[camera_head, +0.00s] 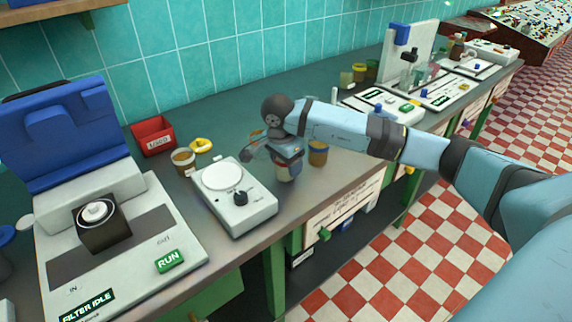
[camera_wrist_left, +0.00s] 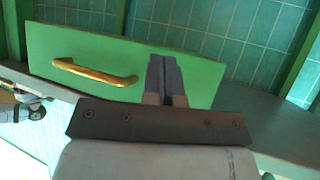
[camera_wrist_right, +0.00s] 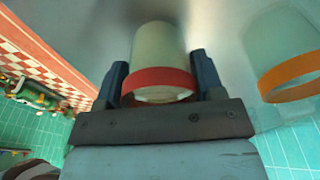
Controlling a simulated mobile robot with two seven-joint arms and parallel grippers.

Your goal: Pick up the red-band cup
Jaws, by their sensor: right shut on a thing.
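The red-band cup (camera_wrist_right: 158,50) is pale, with a red band near its rim. In the right wrist view it sits between the two fingers of my right gripper (camera_wrist_right: 160,85), which is shut on it. In the head view my right gripper (camera_head: 275,152) is over the counter, and the cup (camera_head: 289,171) is partly hidden beneath it. I cannot tell whether the cup touches the counter. My left gripper (camera_wrist_left: 165,75) is shut and empty in the left wrist view, its fingers together in front of a green panel.
An orange-band cup (camera_head: 318,154) stands close to the right of the held cup. A white device with a round plate (camera_head: 236,200) is left of it. Another cup (camera_head: 184,160), a yellow ring (camera_head: 200,145) and a red bin (camera_head: 153,135) stand further left. The counter's front edge is near.

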